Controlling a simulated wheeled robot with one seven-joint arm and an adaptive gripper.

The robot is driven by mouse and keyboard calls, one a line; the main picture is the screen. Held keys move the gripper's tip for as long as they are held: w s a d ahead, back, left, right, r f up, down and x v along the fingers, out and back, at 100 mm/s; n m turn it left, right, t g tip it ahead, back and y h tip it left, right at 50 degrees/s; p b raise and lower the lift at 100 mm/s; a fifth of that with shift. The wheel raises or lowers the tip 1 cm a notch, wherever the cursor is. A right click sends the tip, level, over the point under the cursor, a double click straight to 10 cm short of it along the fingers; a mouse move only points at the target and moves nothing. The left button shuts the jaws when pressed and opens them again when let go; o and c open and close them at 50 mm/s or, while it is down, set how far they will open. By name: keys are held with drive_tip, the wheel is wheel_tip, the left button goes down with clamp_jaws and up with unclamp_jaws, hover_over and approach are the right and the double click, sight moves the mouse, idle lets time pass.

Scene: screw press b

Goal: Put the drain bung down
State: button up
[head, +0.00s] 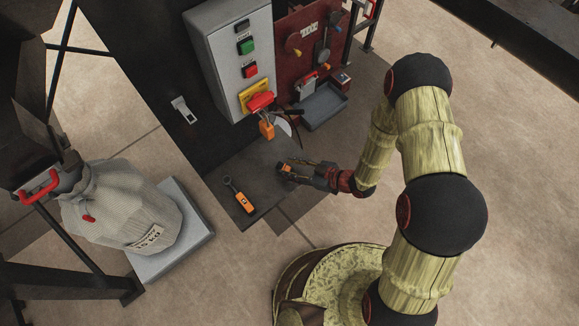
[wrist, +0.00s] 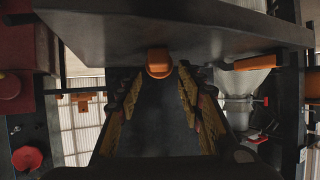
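A small orange piece with a dark part, apparently the drain bung (head: 285,168), is at the right edge of the dark shelf (head: 228,171) in the head view. It also shows in the wrist view (wrist: 158,62) as an orange block between my fingertips. My gripper (head: 293,168) reaches in from the right, low over the shelf edge. Whether the bung's underside touches the shelf is hidden.
An orange-handled tool (head: 243,202) lies on the shelf nearby. A grey control box (head: 233,60) with buttons stands behind, with an orange tag (head: 266,130) hanging below it. A grey tray (head: 324,106) is at the back right. A full sack (head: 122,207) stands left.

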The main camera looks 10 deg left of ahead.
drive_tip(key=p+v, duration=0.3)
drive_tip(key=v, duration=0.8)
drive_tip(key=shift+d, duration=0.2)
drive_tip(key=shift+r, duration=0.15)
wheel_tip(320, 180, up, 17)
drive_tip(key=s+n+g, duration=0.1)
drive_tip(key=n+g, duration=0.3)
drive_tip(key=n, duration=1.7)
drive_tip(key=s+d+r+m+t+h, duration=0.2)
drive_tip(key=s+d+r+m+h, duration=0.1)
drive_tip(key=r+m, duration=0.5)
drive_tip(key=s+d+r+m+t+h, duration=0.2)
drive_tip(key=d+r+m+h, duration=0.3)
drive_tip(key=m, duration=1)
drive_tip(key=s+d+r+m+t+h, duration=0.1)
drive_tip(key=s+d+r+m+h, duration=0.3)
drive_tip(key=d+r+m, duration=0.4)
wheel_tip(320, 180, up, 4)
drive_tip(key=m, duration=0.4)
drive_tip(key=shift+s+d+r+t, duration=0.2)
drive_tip(key=shift+s+d+t, duration=0.1)
drive_tip(key=shift+t, duration=0.1)
drive_tip(key=shift+o, duration=0.5)
drive_tip(key=shift+a, duration=0.1)
